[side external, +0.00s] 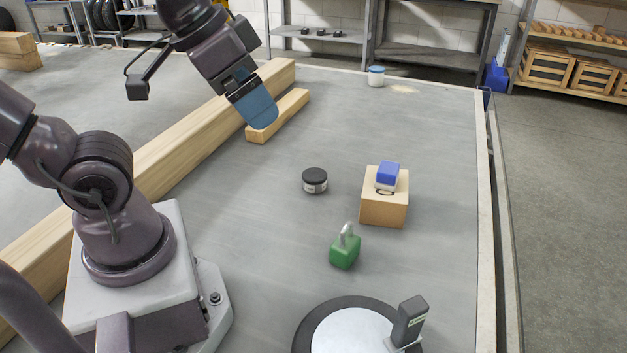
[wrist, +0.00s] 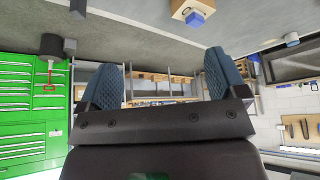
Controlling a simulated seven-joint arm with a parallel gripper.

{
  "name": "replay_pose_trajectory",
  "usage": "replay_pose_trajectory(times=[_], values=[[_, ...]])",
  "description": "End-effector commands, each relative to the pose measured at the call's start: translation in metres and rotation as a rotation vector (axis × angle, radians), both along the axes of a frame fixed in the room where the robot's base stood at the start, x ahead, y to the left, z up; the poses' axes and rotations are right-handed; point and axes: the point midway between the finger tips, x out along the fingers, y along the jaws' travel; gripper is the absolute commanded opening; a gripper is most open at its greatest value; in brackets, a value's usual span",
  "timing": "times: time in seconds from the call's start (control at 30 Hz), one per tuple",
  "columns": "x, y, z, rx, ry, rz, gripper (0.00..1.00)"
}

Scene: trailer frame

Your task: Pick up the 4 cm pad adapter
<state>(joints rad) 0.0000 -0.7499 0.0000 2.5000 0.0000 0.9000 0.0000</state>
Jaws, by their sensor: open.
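A short dark round piece (side external: 315,181) with a pale marking on its side stands on the grey table in the side view. It may be the pad adapter, but the marking is too small to read. My gripper (side external: 262,122) is at the upper left, tilted down over a short wooden block (side external: 278,116), away from the round piece. In the wrist view my gripper (wrist: 165,82) has its blue fingers wide apart with nothing between them. The round piece is not clearly seen there.
A cardboard box (side external: 383,211) bears a blue-and-white item (side external: 388,175). A green padlock (side external: 345,250) stands nearer, by a round plate (side external: 352,336) with a dark upright. A long timber (side external: 190,137) runs along the left. A white jar (side external: 376,77) stands far back.

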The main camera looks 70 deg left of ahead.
Motion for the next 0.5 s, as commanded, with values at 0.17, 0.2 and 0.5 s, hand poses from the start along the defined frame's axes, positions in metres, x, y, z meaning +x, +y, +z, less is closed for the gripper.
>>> replay_pose_trajectory(times=[0.17,0.2,0.5], values=[[0.000,0.000,0.000,0.000,0.000,0.000,0.96],[0.000,0.000,0.000,0.000,0.000,0.000,0.96],[0.012,-0.007,-0.034,0.002,0.180,-0.041,0.96]])
